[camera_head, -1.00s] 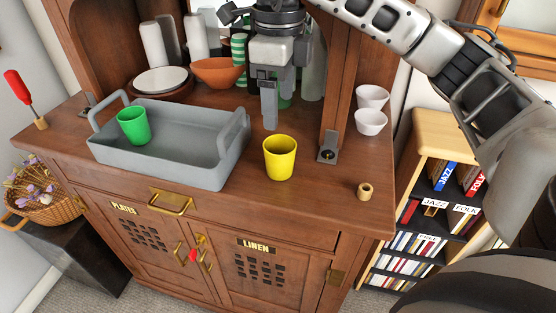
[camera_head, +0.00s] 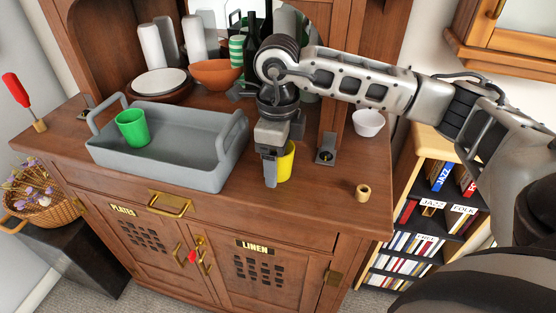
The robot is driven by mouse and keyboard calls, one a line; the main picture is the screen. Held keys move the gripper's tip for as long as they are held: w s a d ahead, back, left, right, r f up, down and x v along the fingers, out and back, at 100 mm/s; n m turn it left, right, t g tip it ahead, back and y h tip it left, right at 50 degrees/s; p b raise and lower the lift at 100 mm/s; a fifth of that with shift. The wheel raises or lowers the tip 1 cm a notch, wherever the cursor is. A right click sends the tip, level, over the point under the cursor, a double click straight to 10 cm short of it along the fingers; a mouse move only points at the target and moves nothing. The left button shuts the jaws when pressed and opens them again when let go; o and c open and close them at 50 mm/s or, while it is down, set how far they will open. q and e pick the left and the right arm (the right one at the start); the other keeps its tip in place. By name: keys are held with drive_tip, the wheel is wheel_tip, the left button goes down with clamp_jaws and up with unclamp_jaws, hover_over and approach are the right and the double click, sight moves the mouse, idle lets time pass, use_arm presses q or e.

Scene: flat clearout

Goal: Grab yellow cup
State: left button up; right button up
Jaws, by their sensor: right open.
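The yellow cup (camera_head: 287,163) stands upright on the wooden cabinet top, right of the grey tray. My right gripper (camera_head: 271,182) points down in front of the cup and covers its left part. The gripper is open. Its finger shows at the cup's near left side; the other finger is hard to make out. I cannot tell whether a finger touches the cup. My left gripper does not show.
The grey tray (camera_head: 185,171) holds a green cup (camera_head: 132,127). A small wooden ring (camera_head: 363,192) lies near the right front edge. A white cup (camera_head: 368,123) stands at the back right, beyond the cabinet's post.

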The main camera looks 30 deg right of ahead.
drive_tip(key=shift+c, duration=0.3)
drive_tip(key=c, duration=1)
drive_tip(key=shift+r, duration=0.1)
drive_tip(key=shift+c, duration=0.2)
